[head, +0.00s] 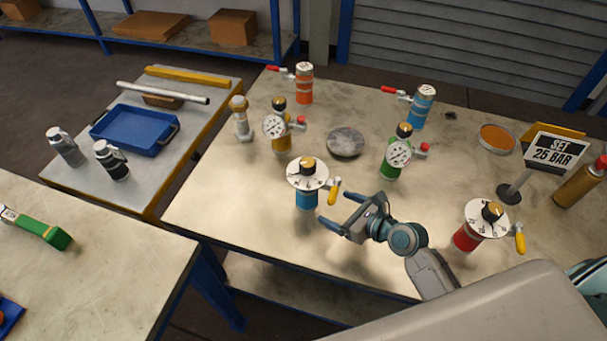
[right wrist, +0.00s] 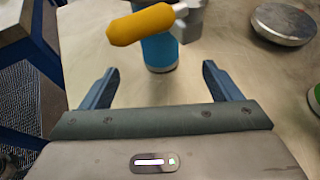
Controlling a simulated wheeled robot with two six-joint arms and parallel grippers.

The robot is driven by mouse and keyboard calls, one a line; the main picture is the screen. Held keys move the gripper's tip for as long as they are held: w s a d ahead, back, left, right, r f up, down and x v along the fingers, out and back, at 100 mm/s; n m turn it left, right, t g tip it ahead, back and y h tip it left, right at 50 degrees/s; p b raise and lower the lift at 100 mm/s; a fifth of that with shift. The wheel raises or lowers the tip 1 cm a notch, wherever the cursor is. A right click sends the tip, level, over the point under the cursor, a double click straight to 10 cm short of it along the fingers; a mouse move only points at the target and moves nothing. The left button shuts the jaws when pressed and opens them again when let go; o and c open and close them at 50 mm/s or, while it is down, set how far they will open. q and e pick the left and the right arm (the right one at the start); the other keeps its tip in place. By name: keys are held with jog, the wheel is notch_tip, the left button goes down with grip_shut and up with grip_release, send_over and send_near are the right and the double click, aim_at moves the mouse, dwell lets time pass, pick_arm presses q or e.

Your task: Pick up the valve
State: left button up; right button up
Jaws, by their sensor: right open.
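Several coloured valves stand on the right table; the pictures do not show which one is meant. The closest is a blue valve (head: 306,201) with a white dial, a black-and-orange knob and a yellow handle (head: 334,191). My right gripper (head: 338,210) is open and empty, just right of and in front of it. In the right wrist view the blue body (right wrist: 159,51) stands upright beyond the open fingertips (right wrist: 160,70), with the yellow handle (right wrist: 140,25) in front of it. A similar red valve (head: 466,238) stands farther right. My left gripper is not in view.
Behind stand gauge valves in orange (head: 282,143) and green (head: 390,170), and lever valves in orange (head: 304,88) and blue (head: 421,110). A grey disc (head: 345,142) lies mid-table. A sign (head: 555,151) reads "SET 25 BAR". Bare tabletop lies left of the blue dial valve.

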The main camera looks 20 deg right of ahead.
aim_at(316, 199)
jog(key=shift+w+a+f, duration=0.1)
jog(key=shift+w+a, duration=0.25)
jog(key=shift+w, duration=0.05)
jog(key=x, duration=0.2)
jog(key=shift+w+a+f, duration=0.1)
jog(key=shift+w+a, duration=0.1)
jog(key=shift+a, duration=0.1)
jog(key=shift+w+a+f, duration=0.1)
jog(key=shift+w+f, duration=0.1)
jog(key=shift+w, duration=0.1)
jog(key=p+x, duration=0.1)
jog(key=x, duration=0.3)
jog(key=shift+w+f, duration=0.15)
jog(key=shift+w, duration=0.05)
jog(key=shift+w+f, duration=0.15)
jog(key=shift+w, duration=0.2)
jog(key=c, duration=1.4)
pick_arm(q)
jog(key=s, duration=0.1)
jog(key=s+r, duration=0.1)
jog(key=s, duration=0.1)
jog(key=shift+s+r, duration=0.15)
pick_arm(e)
jog(key=shift+c, duration=1)
